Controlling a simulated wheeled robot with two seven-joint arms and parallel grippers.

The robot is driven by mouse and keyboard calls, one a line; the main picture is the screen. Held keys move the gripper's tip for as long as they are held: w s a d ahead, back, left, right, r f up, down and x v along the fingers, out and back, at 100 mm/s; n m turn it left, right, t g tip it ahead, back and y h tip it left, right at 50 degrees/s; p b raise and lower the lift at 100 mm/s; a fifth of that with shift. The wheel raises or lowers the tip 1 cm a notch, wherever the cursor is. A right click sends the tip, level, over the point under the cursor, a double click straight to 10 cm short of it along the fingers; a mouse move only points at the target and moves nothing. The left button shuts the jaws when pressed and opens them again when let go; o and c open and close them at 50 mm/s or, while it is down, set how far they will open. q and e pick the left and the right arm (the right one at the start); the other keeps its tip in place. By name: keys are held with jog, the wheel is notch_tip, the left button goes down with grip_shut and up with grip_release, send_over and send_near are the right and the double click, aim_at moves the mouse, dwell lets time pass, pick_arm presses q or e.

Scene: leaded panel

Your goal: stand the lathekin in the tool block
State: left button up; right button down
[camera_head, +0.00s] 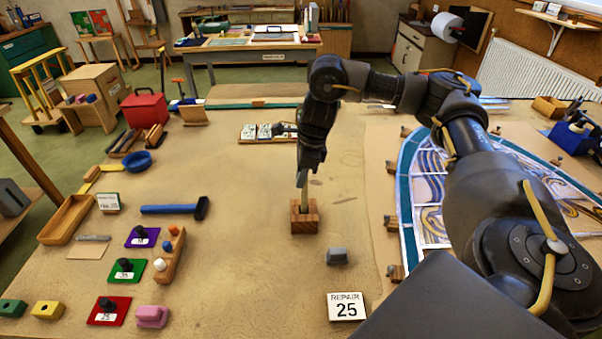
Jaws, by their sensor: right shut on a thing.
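The tool block (304,226) is a small brown wooden block with an opening in its top, on the bench near the middle of the head view. The lathekin (304,198) is a thin, pale, upright stick. My right gripper (306,182) points down right above the block and is shut on the lathekin's upper part. The lathekin's lower end meets the block's opening in the picture; I cannot tell how deep it sits or whether it touches the bottom. My left gripper is out of view.
A leaded panel (432,218) lies to the right, partly behind my right arm. A grey block (337,257) and a "REPAIR 25" card (346,307) lie nearer. A blue hammer (172,209) lies to the left. The bench between hammer and tool block is clear.

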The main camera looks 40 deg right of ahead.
jog(key=c, duration=1.2)
grip_release()
jog(key=shift+f, duration=0.1)
jog(key=shift+o, duration=0.2)
jog(key=p+v, duration=0.1)
jog(key=v, duration=0.9)
jog(key=shift+r, duration=0.4)
jog(key=shift+s+f, duration=0.1)
jog(key=shift+s, duration=0.05)
